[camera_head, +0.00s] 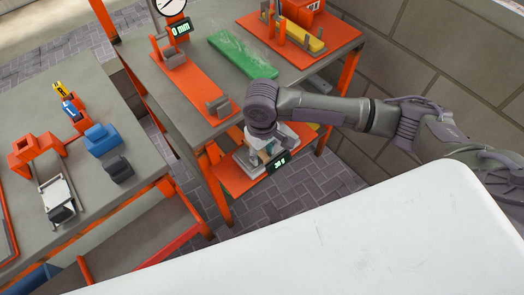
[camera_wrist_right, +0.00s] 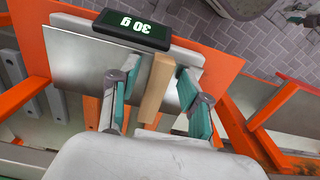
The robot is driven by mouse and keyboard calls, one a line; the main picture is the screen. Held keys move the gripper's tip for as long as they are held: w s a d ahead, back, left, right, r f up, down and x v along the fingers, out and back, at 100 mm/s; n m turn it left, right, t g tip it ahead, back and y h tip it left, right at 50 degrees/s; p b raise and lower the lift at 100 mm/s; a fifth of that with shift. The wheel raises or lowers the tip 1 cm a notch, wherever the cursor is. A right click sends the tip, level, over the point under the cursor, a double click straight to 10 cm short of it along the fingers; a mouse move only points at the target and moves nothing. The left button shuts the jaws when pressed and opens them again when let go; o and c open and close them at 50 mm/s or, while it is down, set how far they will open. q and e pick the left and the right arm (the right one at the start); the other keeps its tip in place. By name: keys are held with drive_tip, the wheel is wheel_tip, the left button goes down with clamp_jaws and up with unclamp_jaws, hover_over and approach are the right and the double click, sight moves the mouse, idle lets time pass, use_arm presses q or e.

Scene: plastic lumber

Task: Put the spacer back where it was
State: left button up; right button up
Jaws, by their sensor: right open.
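A tan block, likely the spacer (camera_wrist_right: 158,88), stands in the right wrist view over the metal plate of a scale (camera_wrist_right: 75,65), whose dark display (camera_wrist_right: 131,27) reads 30 g. My right gripper (camera_wrist_right: 158,78) is open, with one finger on each side of the block and a gap visible at both sides. In the head view my right gripper (camera_head: 262,147) is over the scale on the low orange shelf (camera_head: 228,176) and hides most of it; the block cannot be made out there. My left gripper is not in view.
The workbench above (camera_head: 190,118) carries a green plank (camera_head: 243,54), a gauge reading 0 mm (camera_head: 180,27) and an orange fixture with a yellow bar (camera_head: 305,38). A left table (camera_head: 100,205) holds orange and blue parts. A white surface (camera_head: 330,245) fills the front.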

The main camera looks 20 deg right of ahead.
sight(262, 154)
wheel_tip(262, 154, up, 12)
idle(0.4)
idle(0.4)
drive_tip(key=s+a+f+n+t+y, duration=0.1)
drive_tip(key=s+a+f+t+y, duration=0.1)
drive_tip(key=s+a+f+y, duration=0.35)
drive_tip(key=s+d+f+m+t+h, duration=0.25)
drive_tip(key=s+d+f+h, duration=0.3)
drive_tip(key=s+d, duration=0.65)
wheel_tip(262, 154, down, 28)
drive_tip(key=s+g, duration=0.2)
drive_tip(key=s+d+f+g, duration=0.1)
drive_tip(key=s+d+f, duration=0.2)
drive_tip(key=s+f, duration=1.1)
drive_tip(key=shift+s+f, duration=0.3)
drive_tip(key=shift+s, duration=0.6)
